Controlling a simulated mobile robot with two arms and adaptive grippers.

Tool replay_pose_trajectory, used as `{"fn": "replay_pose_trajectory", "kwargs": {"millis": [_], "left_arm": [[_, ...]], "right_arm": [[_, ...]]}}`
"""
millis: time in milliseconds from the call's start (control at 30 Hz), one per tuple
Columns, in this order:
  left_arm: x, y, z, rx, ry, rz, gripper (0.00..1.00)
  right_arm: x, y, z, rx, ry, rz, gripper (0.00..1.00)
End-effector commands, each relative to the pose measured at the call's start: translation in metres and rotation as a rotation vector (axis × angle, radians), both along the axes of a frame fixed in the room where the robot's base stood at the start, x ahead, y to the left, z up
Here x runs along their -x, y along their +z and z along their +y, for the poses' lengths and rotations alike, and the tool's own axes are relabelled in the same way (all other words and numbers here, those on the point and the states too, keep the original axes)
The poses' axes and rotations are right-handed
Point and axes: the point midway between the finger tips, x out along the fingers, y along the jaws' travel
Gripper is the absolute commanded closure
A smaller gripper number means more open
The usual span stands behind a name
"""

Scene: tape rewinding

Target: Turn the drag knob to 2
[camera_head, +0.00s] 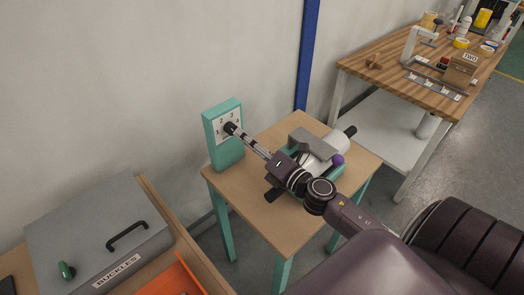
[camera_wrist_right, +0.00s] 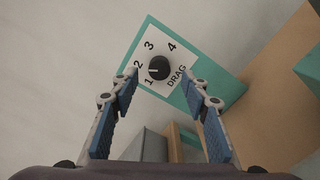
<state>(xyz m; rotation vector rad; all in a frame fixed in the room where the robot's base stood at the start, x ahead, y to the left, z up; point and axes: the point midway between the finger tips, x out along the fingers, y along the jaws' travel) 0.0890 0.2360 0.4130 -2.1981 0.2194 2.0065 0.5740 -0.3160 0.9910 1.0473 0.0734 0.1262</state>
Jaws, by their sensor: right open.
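The black drag knob (camera_wrist_right: 159,68) sits on a white dial plate (camera_wrist_right: 172,86) marked 1 to 4 and DRAG. A pale line on the knob points left in the right wrist view, roughly between 1 and 2. The dial is on a teal upright panel (camera_head: 223,153) at the table's back left corner. My right gripper (camera_wrist_right: 160,77) is open, with one blue-padded finger on each side of the knob. I cannot tell whether the fingers touch it. In the head view my right gripper (camera_head: 238,133) reaches the dial and partly hides it. My left gripper is not in view.
A small wooden table (camera_head: 233,188) carries a white and grey machine (camera_head: 318,145) with a purple ball, under my right arm. A grey BUCKLES box (camera_head: 90,225) and an orange tray (camera_head: 178,280) are at lower left. A workbench (camera_head: 390,75) with several items stands at upper right.

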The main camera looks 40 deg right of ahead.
Motion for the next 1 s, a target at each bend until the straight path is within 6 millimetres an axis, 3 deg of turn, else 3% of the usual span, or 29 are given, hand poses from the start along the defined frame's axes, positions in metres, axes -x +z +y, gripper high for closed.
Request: {"fn": "replay_pose_trajectory", "kwargs": {"millis": [200, 400, 1000], "left_arm": [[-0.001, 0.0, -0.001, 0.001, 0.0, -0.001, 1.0], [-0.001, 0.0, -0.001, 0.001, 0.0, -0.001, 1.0], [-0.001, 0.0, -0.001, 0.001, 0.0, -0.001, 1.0]], "right_arm": [[0.037, -0.001, -0.005, -0.001, -0.002, 0.002, 0.58], [0.059, 0.0, -0.008, -0.002, -0.001, 0.001, 0.58], [0.066, 0.0, -0.01, 0.001, -0.001, -0.001, 0.58]]}}
